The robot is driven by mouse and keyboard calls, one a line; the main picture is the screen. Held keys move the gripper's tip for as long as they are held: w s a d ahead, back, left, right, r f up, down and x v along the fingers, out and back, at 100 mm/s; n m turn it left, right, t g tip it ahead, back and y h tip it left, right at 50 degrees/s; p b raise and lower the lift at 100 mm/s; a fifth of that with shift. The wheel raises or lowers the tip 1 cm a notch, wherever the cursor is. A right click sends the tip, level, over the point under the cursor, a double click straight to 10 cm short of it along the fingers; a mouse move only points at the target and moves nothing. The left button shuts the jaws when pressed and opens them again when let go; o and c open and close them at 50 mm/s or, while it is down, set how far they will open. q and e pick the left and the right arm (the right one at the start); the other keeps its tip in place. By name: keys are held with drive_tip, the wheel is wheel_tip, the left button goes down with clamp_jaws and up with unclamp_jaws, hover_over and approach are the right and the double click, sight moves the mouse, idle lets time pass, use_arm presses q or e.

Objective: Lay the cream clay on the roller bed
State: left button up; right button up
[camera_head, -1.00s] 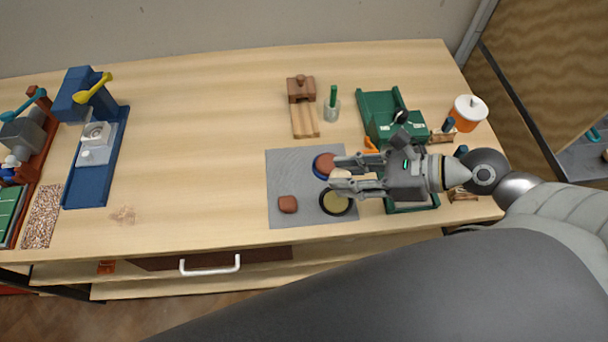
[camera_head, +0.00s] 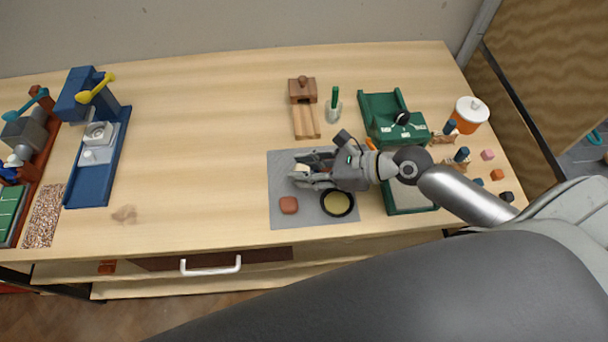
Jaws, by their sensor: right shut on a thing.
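The cream clay (camera_head: 301,168) is a small pale lump between the fingertips of my right gripper (camera_head: 299,172), over the upper left part of the grey mat (camera_head: 280,222). My right gripper is shut on it; I cannot tell whether the clay touches the mat. The green roller machine (camera_head: 395,117) stands to the right of the mat, with a green-framed grey bed (camera_head: 408,197) in front of it. My wrist and forearm pass over the gap between the two and hide part of the machine. My left gripper is not in view.
A reddish-brown clay lump (camera_head: 289,205) and a black-rimmed dish with a yellowish inside (camera_head: 337,203) sit on the mat. A wooden press (camera_head: 303,91), a jar with a green stick (camera_head: 333,110) and an orange pot (camera_head: 468,115) stand behind. The table's middle is clear.

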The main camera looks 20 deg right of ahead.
drive_tip(key=shift+w+a+f, duration=0.1)
drive_tip(key=shift+w+f, duration=0.1)
drive_tip(key=shift+f, duration=0.8)
drive_tip(key=shift+w+a+f, duration=0.1)
drive_tip(key=shift+w+f, duration=0.05)
drive_tip(key=shift+f, duration=0.8)
drive_tip(key=shift+f, duration=0.1)
drive_tip(key=o, duration=1)
